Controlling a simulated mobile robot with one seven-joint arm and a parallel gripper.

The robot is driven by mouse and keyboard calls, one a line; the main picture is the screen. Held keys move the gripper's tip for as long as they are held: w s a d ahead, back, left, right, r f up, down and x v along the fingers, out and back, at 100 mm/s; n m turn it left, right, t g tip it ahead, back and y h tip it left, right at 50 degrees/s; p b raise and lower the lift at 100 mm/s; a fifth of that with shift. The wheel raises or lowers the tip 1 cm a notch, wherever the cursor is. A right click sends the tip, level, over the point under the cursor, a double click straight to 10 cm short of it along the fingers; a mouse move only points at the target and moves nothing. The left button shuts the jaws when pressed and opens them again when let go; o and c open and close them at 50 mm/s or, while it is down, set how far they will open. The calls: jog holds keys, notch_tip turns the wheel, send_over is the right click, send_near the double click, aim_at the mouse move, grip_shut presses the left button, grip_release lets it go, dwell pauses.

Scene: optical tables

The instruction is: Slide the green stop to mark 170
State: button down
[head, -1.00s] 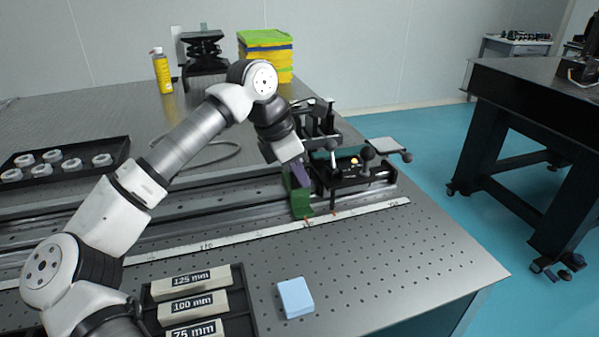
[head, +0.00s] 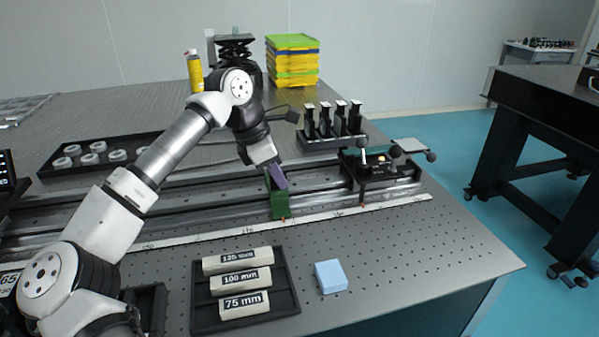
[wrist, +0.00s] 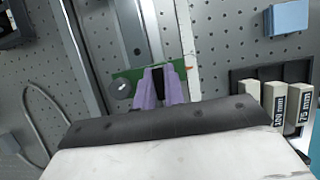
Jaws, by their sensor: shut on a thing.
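The green stop (head: 280,204) sits on the rail (head: 320,188) on the optical table, with a small orange pointer at its foot by the scale. My gripper (head: 278,178), with purple fingers, is shut on the stop from above. In the wrist view the fingers (wrist: 160,88) close on the green stop (wrist: 127,75), which has a round grey knob. The white scale strip (head: 340,212) runs along the front of the rail. Its numbers are too small to read surely.
A black carriage with levers (head: 380,172) stands on the rail to the right, apart from the stop. A tray of labelled gauge blocks (head: 290,283) and a blue block (head: 331,276) lie in front. A black tray with white rings (head: 120,160) lies behind the rail.

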jog(key=a, duration=0.2)
jog(key=s+a, duration=0.1)
jog(key=a, duration=0.2)
jog(key=s+a, duration=0.1)
jog(key=a, duration=0.1)
jog(key=shift+s+a, duration=0.25)
jog(key=c, duration=1.5)
grip_release()
jog(key=p+v, duration=0.1)
jog(key=v, duration=1.2)
jog(key=shift+r, duration=0.35)
